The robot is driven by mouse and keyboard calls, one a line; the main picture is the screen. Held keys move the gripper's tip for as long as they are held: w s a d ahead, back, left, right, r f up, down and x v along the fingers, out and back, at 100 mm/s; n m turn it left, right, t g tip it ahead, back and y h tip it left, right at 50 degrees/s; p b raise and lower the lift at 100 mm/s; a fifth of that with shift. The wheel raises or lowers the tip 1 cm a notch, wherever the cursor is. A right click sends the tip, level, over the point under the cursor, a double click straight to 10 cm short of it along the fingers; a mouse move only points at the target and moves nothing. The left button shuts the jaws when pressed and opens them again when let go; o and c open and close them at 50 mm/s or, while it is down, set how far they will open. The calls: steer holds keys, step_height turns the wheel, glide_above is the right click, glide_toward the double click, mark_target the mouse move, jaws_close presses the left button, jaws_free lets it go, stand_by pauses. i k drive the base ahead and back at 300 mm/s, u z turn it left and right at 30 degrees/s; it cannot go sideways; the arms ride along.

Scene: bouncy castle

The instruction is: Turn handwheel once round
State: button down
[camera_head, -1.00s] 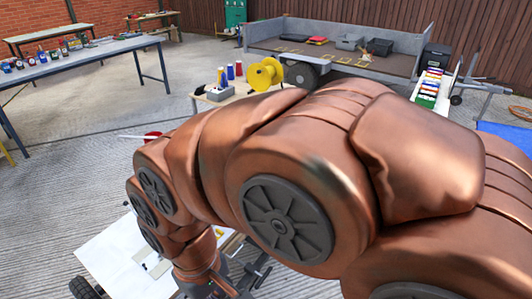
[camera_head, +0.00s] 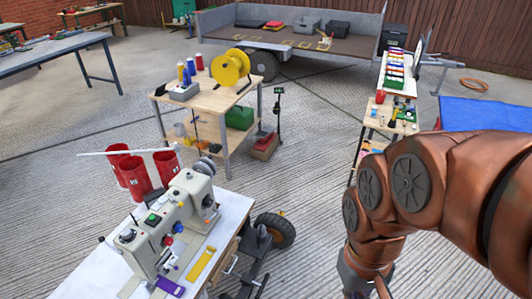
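A cream sewing machine (camera_head: 168,228) stands on a white-topped table (camera_head: 97,277) at the lower left. A grey round handwheel (camera_head: 203,167) is at its far end. My arm comes in from the right, and its wrist points down at the bottom edge. Only the upper part of my gripper (camera_head: 364,286) shows there, well to the right of the machine and apart from the handwheel. The fingertips are cut off by the frame, so I cannot see whether they are open or shut.
A wooden workbench (camera_head: 210,103) with a yellow reel (camera_head: 230,69) is beyond. A wheel (camera_head: 275,230) is right of the sewing table. A narrow bench (camera_head: 390,118) stands behind my arm. Paved floor between is mostly clear.

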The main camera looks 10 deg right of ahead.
mark_target(202, 168)
steer(key=z, duration=0.9)
steer(key=i, duration=3.5)
steer(key=u, duration=3.85)
